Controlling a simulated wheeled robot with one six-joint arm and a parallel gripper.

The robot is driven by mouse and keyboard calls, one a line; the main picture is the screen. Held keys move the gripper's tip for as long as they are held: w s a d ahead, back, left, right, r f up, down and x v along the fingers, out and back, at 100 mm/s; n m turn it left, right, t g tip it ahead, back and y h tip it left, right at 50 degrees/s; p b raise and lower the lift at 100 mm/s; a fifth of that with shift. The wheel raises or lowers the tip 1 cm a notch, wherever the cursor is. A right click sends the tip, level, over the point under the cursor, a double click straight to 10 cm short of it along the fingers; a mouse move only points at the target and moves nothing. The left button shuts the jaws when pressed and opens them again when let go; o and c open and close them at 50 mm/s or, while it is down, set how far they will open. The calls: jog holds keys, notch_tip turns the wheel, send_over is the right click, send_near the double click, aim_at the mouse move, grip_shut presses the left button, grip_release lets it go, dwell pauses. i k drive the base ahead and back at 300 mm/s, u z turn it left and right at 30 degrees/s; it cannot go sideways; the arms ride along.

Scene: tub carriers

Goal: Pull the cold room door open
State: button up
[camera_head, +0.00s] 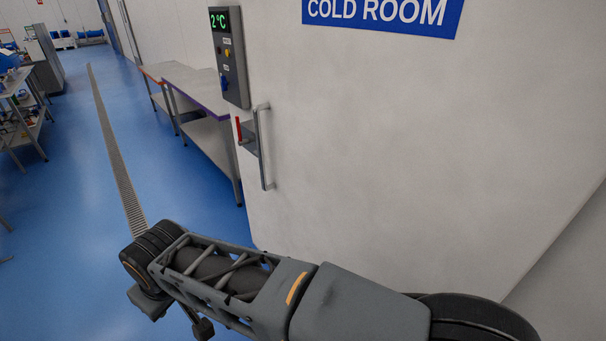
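The cold room door (400,170) is a large pale grey-white panel filling the right half of the head view, under a blue "COLD ROOM" sign (380,12). It looks shut, though no clear seam shows. A vertical metal bar handle (264,148) stands on its left side, with a dark latch block (249,137) and a small red part (239,130) beside it. My arm crosses the lower foreground, below the handle and apart from it. I cannot make out my gripper's fingers in this view.
A control box (229,58) reading 2°C hangs above left of the handle. Steel tables (201,88) stand along the wall to the left. A long floor drain (116,155) runs through open blue floor. A shelf bench (22,105) stands at far left.

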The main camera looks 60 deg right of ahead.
aim_at(426, 146)
jog(key=u, duration=0.1)
jog(key=i, duration=1)
jog(key=z, duration=3.55)
jog(key=i, duration=0.5)
jog(key=z, duration=0.95)
jog(key=k, duration=1.2)
jog(key=u, duration=1.55)
jog(key=i, duration=0.5)
jog(key=u, duration=0.1)
